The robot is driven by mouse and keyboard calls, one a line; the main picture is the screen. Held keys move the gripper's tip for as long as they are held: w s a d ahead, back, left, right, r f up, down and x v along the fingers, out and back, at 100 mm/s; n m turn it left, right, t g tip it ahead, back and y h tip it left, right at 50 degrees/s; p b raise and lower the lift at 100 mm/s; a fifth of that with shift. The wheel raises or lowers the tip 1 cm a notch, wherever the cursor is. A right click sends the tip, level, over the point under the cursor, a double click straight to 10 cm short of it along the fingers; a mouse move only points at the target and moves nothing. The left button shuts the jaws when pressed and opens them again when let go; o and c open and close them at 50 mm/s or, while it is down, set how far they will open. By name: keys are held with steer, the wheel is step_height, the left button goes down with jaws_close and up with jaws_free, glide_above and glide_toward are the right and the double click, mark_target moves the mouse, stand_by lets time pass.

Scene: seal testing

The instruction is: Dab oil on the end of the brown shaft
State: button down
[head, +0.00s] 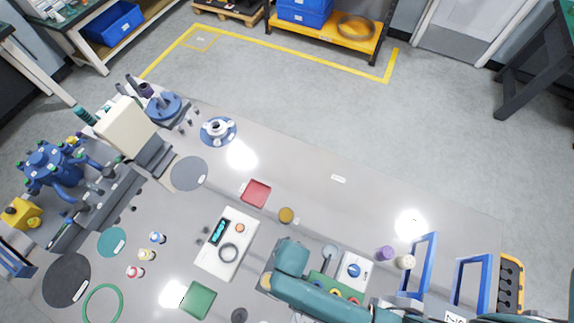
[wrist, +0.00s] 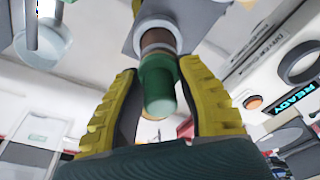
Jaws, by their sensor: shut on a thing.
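In the wrist view my gripper (wrist: 158,72) has its yellow and black fingers shut on a green cylinder (wrist: 158,92). A brown section (wrist: 157,40) shows just beyond the green, then a pale collar (wrist: 157,24) against a grey square block. I cannot tell whether this brown part is the shaft of the task or whether the parts touch. In the head view my teal arm hides the gripper and what it holds. No brown shaft or oil can be made out for sure there.
A white tester (head: 225,243) with a lit display stands left of my arm; its READY sign shows in the wrist view (wrist: 296,85). A green tray (head: 325,284), a white box with a blue knob (head: 353,270) and blue frames (head: 424,265) crowd the right.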

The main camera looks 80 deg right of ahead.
steer(key=shift+d+r, duration=0.1)
steer(key=shift+d, duration=0.1)
steer(key=shift+a, duration=0.1)
steer(key=shift+w+a+p, duration=0.1)
steer(key=shift+a+p, duration=0.35)
steer(key=shift+a, duration=0.05)
steer(key=shift+d, duration=0.2)
steer(key=shift+d+f, duration=0.2)
steer(key=shift+d, duration=0.15)
steer(key=c, duration=1.8)
jaws_free()
steer(key=shift+a+p, duration=0.1)
steer(key=shift+p, duration=0.2)
jaws_close()
steer(key=shift+a, duration=0.45)
